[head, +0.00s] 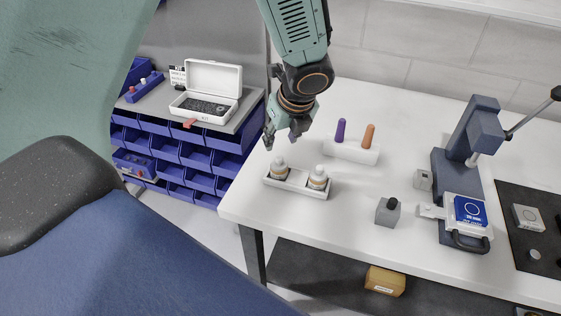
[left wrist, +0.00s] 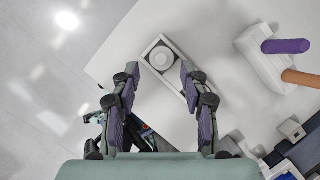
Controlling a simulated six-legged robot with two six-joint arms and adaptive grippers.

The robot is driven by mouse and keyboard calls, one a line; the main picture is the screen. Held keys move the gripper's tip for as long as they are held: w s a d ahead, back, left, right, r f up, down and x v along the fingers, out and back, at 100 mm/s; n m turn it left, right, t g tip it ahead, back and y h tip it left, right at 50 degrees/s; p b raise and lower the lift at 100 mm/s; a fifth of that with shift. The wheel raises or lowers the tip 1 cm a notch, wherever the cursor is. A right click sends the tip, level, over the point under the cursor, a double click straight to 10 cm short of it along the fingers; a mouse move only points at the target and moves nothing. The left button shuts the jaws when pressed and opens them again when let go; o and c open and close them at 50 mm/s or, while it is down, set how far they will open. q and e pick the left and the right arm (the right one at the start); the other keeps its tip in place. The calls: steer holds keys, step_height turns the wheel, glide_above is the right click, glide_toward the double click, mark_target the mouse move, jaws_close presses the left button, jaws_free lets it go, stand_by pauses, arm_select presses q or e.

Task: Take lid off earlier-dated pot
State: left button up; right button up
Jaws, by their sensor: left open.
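Two small pots with pale lids and tan bands, a left pot (head: 279,170) and a right pot (head: 318,179), stand upright in a white tray (head: 297,187) near the table's left edge. Any dates on them are too small to read. My left gripper (head: 281,138) is open and empty, pointing down above the left pot and apart from it. In the left wrist view, one round pale lid (left wrist: 161,57) shows ahead between the spread fingers (left wrist: 159,72). The right finger covers part of the tray, and the other pot is not visible there. My right gripper is not in view.
A white block (head: 350,152) with purple and orange pegs stands behind the tray. To the right are a grey block with a black knob (head: 388,212) and a dark lever press (head: 466,140). Blue bins (head: 190,155) and an open white case (head: 212,88) are at left.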

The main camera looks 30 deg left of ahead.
mark_target(280, 158)
arm_select(q)
steer(key=f, duration=0.2)
steer(key=f+b, duration=0.1)
steer(key=f, duration=0.1)
steer(key=f+b, duration=0.1)
steer(key=f, duration=0.1)
steer(key=shift+w+a+f, duration=0.25)
steer(key=shift+a+f, duration=0.05)
steer(key=shift+a, duration=0.1)
steer(key=shift+w+a+f, duration=0.15)
steer(key=shift+a+f, duration=0.1)
steer(key=shift+f, duration=0.05)
steer(key=shift+w+d, duration=0.1)
steer(key=shift+w, duration=0.05)
steer(key=shift+c, duration=0.7)
steer(key=shift+r, duration=0.1)
steer(key=c, duration=0.7)
